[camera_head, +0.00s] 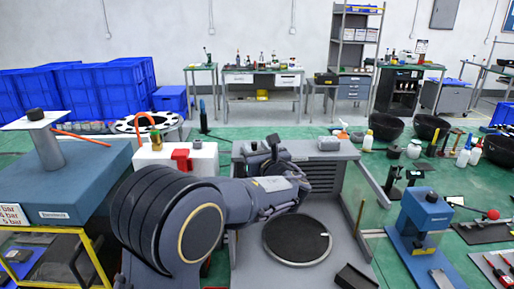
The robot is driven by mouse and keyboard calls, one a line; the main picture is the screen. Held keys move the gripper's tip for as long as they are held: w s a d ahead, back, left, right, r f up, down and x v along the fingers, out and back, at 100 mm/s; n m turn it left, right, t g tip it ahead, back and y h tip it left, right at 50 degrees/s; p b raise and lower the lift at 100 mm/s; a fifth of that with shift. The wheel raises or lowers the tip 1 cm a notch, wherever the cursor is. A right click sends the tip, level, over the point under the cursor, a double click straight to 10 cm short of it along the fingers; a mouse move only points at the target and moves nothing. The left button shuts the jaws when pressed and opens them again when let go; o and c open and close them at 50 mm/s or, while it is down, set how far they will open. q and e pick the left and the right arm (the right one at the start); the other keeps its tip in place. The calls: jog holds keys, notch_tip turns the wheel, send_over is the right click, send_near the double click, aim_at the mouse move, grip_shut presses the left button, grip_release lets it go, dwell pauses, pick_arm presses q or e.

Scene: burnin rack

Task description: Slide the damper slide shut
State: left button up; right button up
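My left arm comes in from the lower left and reaches across the front of a grey bench unit (345,153). My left gripper (292,192) is at the arm's far end, in front of the unit's vented block. Its fingers are small and partly hidden by the arm, so I cannot tell whether they are open or shut. I cannot pick out the damper slide with certainty; the arm covers part of the unit's front and left side. My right gripper is not in view.
A black round disc (297,240) lies on the grey surface below the arm. A blue press (426,212) stands to the right. A blue box (77,184) with a grey post is at left. Blue crates (75,92) and workbenches line the back wall; green floor lies between.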

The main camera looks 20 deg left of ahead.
pick_arm(q)
grip_shut()
jog(key=shift+d, duration=0.15)
jog(key=w+d, duration=0.1)
jog(key=d, duration=0.1)
jog(key=d+p, duration=0.1)
jog(key=w+d+p, duration=0.1)
jog(key=d, duration=0.1)
jog(key=shift+w+d, duration=0.3)
jog(key=shift+w, duration=0.05)
grip_release()
jog(key=shift+d, duration=0.1)
